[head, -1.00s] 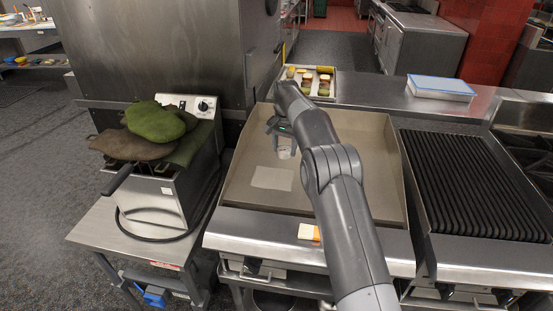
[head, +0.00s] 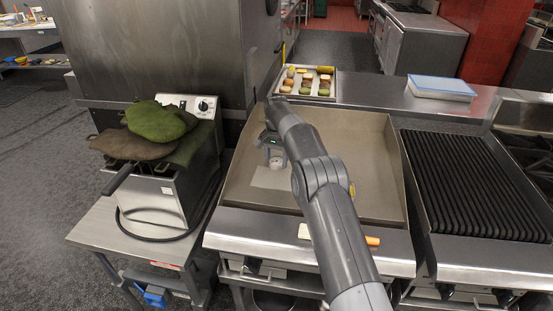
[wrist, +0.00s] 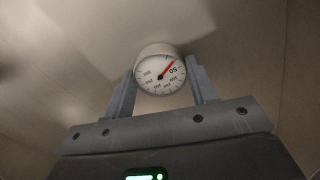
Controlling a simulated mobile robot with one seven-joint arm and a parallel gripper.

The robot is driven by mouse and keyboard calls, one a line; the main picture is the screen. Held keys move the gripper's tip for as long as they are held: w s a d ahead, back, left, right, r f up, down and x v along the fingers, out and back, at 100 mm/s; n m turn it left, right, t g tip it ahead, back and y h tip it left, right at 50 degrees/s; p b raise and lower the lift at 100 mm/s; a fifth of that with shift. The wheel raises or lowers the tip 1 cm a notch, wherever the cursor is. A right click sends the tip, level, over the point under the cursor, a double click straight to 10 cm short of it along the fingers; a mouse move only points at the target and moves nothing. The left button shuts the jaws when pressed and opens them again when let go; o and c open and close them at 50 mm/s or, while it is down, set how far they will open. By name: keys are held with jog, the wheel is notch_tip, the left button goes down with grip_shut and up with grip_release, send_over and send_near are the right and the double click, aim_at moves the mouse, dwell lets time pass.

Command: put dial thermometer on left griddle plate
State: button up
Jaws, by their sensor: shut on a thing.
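The dial thermometer (head: 277,162), with a round white face and red needle, sits between the fingertips of my gripper (head: 273,153). The wrist view shows the dial (wrist: 160,75) facing the camera, with a finger of my gripper (wrist: 162,88) on each side. My gripper is shut on it. The flat griddle (head: 360,190), left of the ribbed grill, has raised side and back walls. A paler rectangle (head: 266,180) lies on its left part, just below the thermometer in the head view. I cannot tell whether the thermometer touches the surface.
A tray of food pieces (head: 309,84) stands behind the griddle. The ribbed grill (head: 475,185) is at right; a fryer (head: 160,195) with green and brown cloth-like items is at left.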

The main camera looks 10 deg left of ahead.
jog(key=o, duration=1)
jog(key=shift+f, duration=0.1)
